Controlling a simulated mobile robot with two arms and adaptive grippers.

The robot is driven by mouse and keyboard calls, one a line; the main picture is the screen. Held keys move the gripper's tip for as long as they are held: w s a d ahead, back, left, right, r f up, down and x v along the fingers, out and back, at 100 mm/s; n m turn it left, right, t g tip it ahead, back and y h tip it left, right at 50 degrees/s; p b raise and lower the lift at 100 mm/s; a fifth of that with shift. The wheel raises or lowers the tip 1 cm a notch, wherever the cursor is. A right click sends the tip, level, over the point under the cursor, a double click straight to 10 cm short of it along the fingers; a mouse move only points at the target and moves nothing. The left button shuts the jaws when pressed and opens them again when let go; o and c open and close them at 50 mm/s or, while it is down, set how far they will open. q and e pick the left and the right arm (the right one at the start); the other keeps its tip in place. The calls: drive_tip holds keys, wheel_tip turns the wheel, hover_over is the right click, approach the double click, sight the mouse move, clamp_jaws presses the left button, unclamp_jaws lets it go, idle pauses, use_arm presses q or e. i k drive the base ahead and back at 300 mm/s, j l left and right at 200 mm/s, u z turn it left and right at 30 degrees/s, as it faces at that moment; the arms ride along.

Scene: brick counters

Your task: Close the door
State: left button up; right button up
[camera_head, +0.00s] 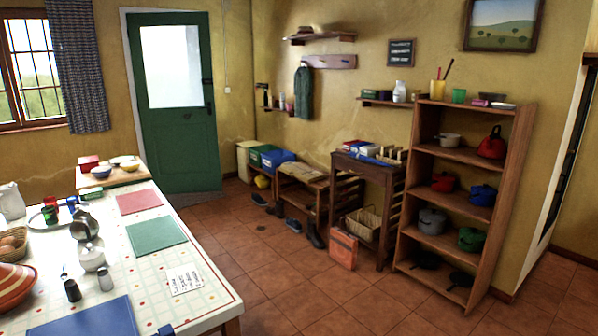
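A green door (183,140) with a bright glass pane (171,66) stands in the back wall, left of the middle. Its dark handle (210,101) is on the right edge, and a pale frame (130,70) shows along its left edge. The door's lower right corner seems to sit a little forward of the wall's foot, so it looks slightly ajar; I cannot tell how far. Neither of my grippers is in view.
A long table (222,283) with mats, pots and dishes fills the left foreground. Shoes (276,208), a low bench (300,180) and a wooden shelf (517,165) line the right wall. The tiled floor (215,222) between table and bench is mostly clear up to the door.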

sight(182, 147)
drive_tip(key=i+l+z, duration=0.3)
drive_tip(key=i, duration=0.15)
drive_tip(key=i+l+z, duration=0.25)
drive_tip(key=i, duration=0.45)
drive_tip(key=i+j+z, duration=0.1)
drive_tip(key=i+z, duration=0.15)
drive_tip(key=i, duration=0.45)
drive_tip(key=i+j+u, duration=0.1)
drive_tip(key=i+u, duration=0.7)
drive_tip(key=i+l+u, duration=0.25)
drive_tip(key=i+u, duration=0.15)
drive_tip(key=i+j+u, duration=0.15)
drive_tip(key=i, duration=0.35)
drive_tip(key=i+u, duration=0.15)
drive_tip(key=i, duration=0.3)
drive_tip(key=i+j+z, duration=0.25)
drive_tip(key=i+z, duration=0.2)
drive_tip(key=i+j+z, duration=0.3)
drive_tip(key=z, duration=0.15)
drive_tip(key=i+j+z, duration=0.25)
drive_tip(key=j+z, duration=0.2)
drive_tip(key=i+j+z, duration=0.15)
drive_tip(key=j+z, duration=0.25)
drive_tip(key=j, duration=0.25)
drive_tip(key=j+z, duration=0.35)
drive_tip(key=j, duration=0.5)
drive_tip(key=j+z, duration=0.35)
drive_tip(key=j, duration=0.55)
drive_tip(key=u, duration=0.4)
